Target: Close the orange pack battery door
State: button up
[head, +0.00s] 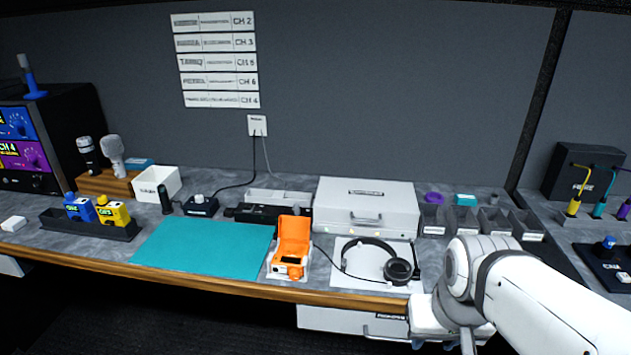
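The orange pack (289,267) sits on a white pad near the front edge of the counter, between the teal mat and the headphones. An orange flap, which looks like its battery door (294,230), stands raised at the back of the pack, so the door appears open. My arm comes in from the lower right. The end of it with my gripper (466,338) hangs at the bottom edge of the head view, right of the pack and well apart from it. The fingertips are not clearly visible, and I see nothing held.
Black headphones (398,270) lie on a white sheet right of the pack. A white case (366,206) stands behind, with grey bins (494,222) to its right. The teal mat (203,248) at left is clear. A cable runs from beside the pack toward the headphones.

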aim_at(294, 227)
jog(key=i, duration=0.9)
jog(key=u, duration=0.05)
